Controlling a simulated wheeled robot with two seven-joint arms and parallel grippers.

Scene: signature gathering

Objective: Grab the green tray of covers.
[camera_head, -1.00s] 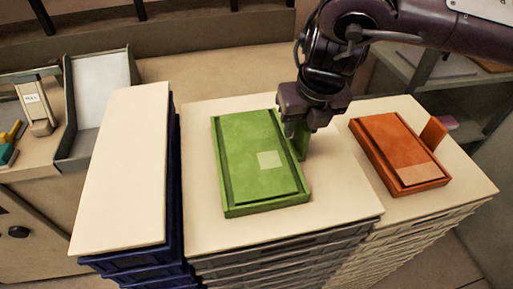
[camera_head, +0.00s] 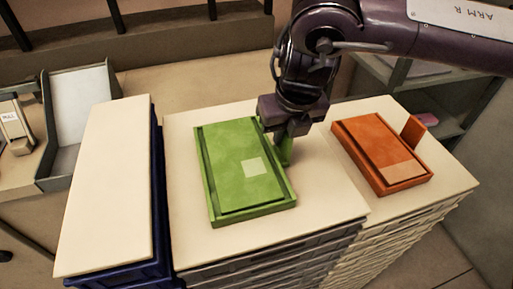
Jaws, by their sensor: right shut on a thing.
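The green tray (camera_head: 212,195) lies flat on the pale top of the middle stack, with green covers (camera_head: 243,168) in it and a pale green square on them. My right gripper (camera_head: 284,148) points down at the tray's right edge, toward its far end. It is shut on the green upright tab on that edge; the fingers hide part of the tab. My left gripper is not in view.
An orange tray (camera_head: 425,177) with a similar upright tab sits on the right stack. The left stack (camera_head: 105,190) has a bare pale top and dark blue sides. A grey angled holder (camera_head: 45,165) stands at the left behind it.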

